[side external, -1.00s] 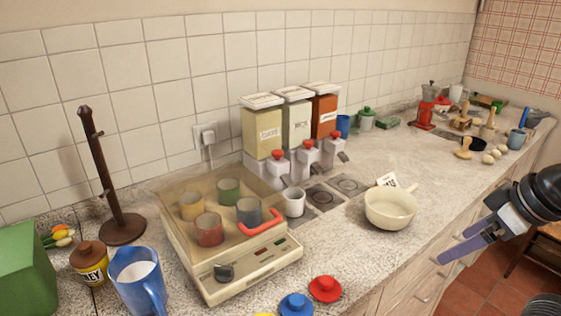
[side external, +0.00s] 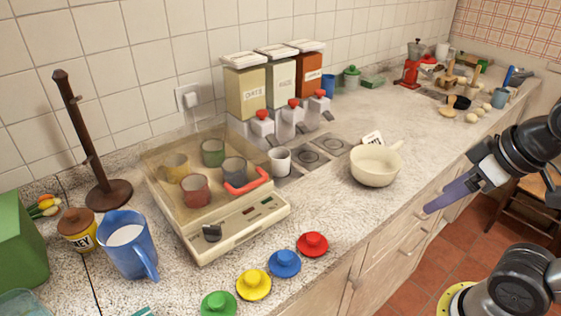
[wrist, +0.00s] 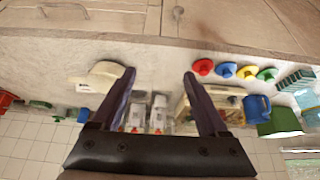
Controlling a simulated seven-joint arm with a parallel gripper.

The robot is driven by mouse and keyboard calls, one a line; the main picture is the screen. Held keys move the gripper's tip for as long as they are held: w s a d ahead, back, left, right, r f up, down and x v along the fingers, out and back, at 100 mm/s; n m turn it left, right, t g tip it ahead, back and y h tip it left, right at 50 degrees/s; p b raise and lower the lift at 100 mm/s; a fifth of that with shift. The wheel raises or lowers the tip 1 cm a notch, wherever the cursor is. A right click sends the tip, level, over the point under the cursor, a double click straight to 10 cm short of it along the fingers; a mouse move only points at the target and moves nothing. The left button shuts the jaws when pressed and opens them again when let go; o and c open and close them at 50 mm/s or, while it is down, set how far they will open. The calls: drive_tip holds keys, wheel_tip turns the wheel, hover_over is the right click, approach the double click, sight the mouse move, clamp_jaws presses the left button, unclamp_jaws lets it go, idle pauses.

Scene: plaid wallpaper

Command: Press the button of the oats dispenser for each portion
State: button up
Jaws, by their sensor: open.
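Three dispensers stand against the tiled wall: a beige one (side external: 246,92), a pale green-white one (side external: 281,80) and an orange-red one (side external: 309,75). Their labels are too small to read surely. Each has a grey base with a red button: left (side external: 262,114), middle (side external: 294,102), right (side external: 320,93). A white mug (side external: 279,161) stands in front of the left base. A cream bowl with a handle (side external: 375,168) stands to the right. My gripper (wrist: 159,73) is open and empty, right of the bowl at the counter's front edge, well away from the buttons.
A clear-lidded cream appliance (side external: 240,222) with coloured cups inside stands left of the dispensers. Red, blue, yellow and green lids (side external: 285,263) lie along the front edge. A blue jug (side external: 128,245) and brown post (side external: 88,150) stand left. Counter right of the bowl is mostly clear.

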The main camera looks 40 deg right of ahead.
clamp_jaws()
idle(1.4)
